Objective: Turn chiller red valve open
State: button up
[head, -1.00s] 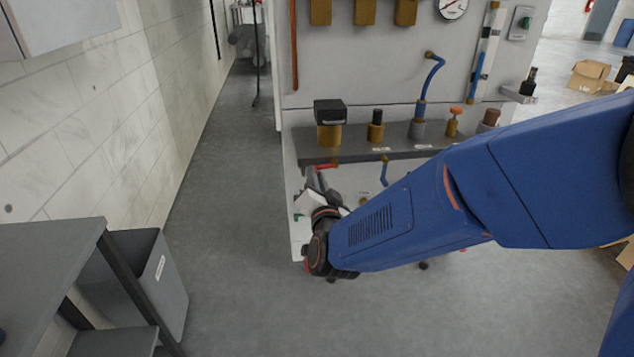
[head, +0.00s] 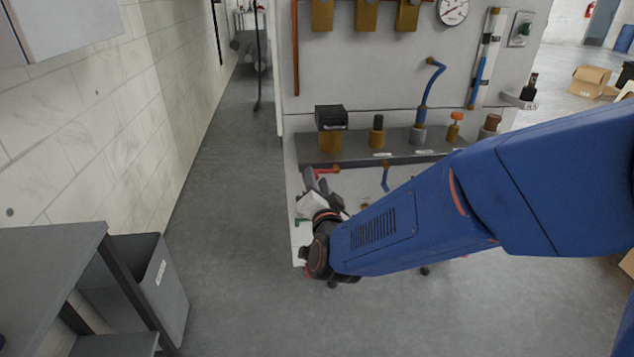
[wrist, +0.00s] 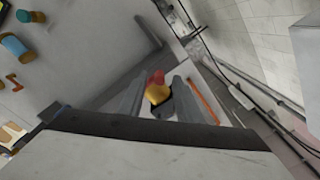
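The red valve (head: 325,171) shows in the head view just under the left end of the grey shelf, a short red handle beside a brass fitting. My gripper (head: 317,187) is just below it, close to the white panel. In the wrist view, a red-tipped brass piece, likely the red valve (wrist: 157,80), appears between my two grey fingers, with gaps at both sides. My gripper (wrist: 160,92) is open there. I cannot tell whether the fingers reach around the valve or remain short of it. My forearm hides the panel's lower right part.
The grey shelf (head: 362,149) above the gripper carries several brass and black fittings. A blue hose (head: 386,178) hangs below it. A grey bin (head: 155,285) and a dark table (head: 45,270) stand at the left. The floor (head: 235,215) between wall and panel is clear.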

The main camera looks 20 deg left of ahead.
jog(key=shift+s, duration=0.1)
jog(key=v, duration=1.7)
jog(key=shift+s, duration=0.15)
jog(key=w+d+n+g+h, duration=0.1)
jog(key=w+d+n+g, duration=0.2)
jog(key=d, duration=0.7)
jog(key=w+d+g+h, duration=0.1)
jog(key=w+d+g, duration=0.1)
jog(key=w+d, duration=0.55)
jog(key=s+d+g+h, duration=0.1)
jog(key=s+d+h, duration=0.1)
jog(key=s+d, duration=0.4)
jog(key=s+d+f+g+h, duration=0.1)
jog(key=s+d, duration=0.5)
jog(key=d, duration=0.8)
jog(key=s+d+f+g+h, duration=0.1)
jog(key=s+d+g+h, duration=0.2)
jog(key=s+d, duration=0.3)
jog(key=d+h, duration=0.1)
jog(key=d, duration=0.3)
jog(key=shift+s+f+h, duration=0.15)
jog(key=shift+f+h, duration=0.05)
jog(key=shift+h, duration=0.1)
